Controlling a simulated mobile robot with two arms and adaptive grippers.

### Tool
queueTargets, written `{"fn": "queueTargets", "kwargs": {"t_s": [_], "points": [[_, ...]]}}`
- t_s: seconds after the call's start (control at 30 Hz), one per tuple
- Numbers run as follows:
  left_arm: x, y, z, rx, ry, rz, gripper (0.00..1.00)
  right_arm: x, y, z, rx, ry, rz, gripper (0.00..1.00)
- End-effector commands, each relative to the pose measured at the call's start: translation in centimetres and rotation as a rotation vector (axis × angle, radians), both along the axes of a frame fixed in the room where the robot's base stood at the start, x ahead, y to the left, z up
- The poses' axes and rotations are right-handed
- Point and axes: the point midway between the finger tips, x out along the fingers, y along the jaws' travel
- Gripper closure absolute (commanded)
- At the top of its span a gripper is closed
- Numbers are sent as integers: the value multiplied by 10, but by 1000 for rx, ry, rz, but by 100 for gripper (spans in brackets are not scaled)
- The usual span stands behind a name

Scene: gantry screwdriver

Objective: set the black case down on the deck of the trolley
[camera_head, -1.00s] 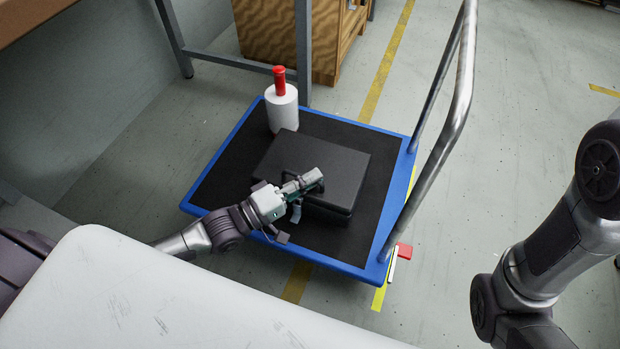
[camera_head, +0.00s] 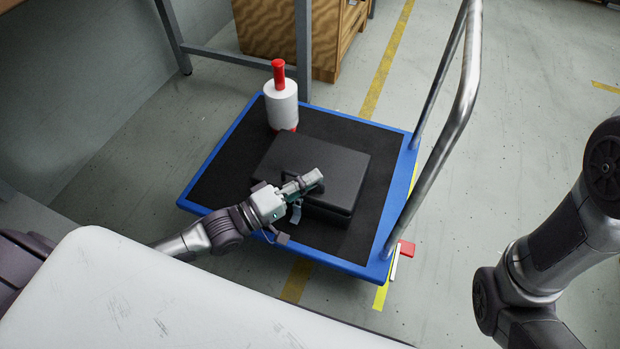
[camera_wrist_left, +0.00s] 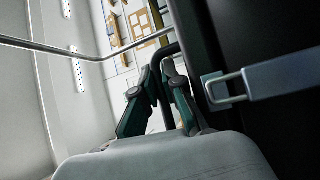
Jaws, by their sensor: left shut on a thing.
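The black case (camera_head: 316,167) lies flat over the dark deck of the blue-edged trolley (camera_head: 213,186), near its middle. Whether its underside touches the deck cannot be told. My left gripper (camera_head: 302,188) is at the case's near side, shut on its handle. In the left wrist view, the green-padded fingers of my left gripper (camera_wrist_left: 160,72) close around the dark handle (camera_wrist_left: 163,99). The case (camera_wrist_left: 285,130) fills the right of that view, with a grey metal latch (camera_wrist_left: 250,84). My right arm shows at the right of the head view, but its gripper does not.
A white cylinder (camera_head: 281,104) with a red top stands on the deck behind the case. The trolley's metal push handle (camera_head: 457,110) rises on the right. A white surface (camera_head: 150,285) lies at the front left. The near left deck corner is bare.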

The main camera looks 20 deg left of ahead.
Motion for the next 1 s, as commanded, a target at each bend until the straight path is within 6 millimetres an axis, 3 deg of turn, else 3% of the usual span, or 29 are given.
{"fn": "queueTargets", "kwargs": {"t_s": [0.87,0.9,1.0], "points": [[1,0,-3,-4,-12,-1,100,0,0,-2,1,0,0,60],[1,0,-4,-4,-11,-1,85,0,0,-2,1,0,0,60],[1,0,-4,-4,-10,0,68,0,0,-2,1,1,0,60]]}}
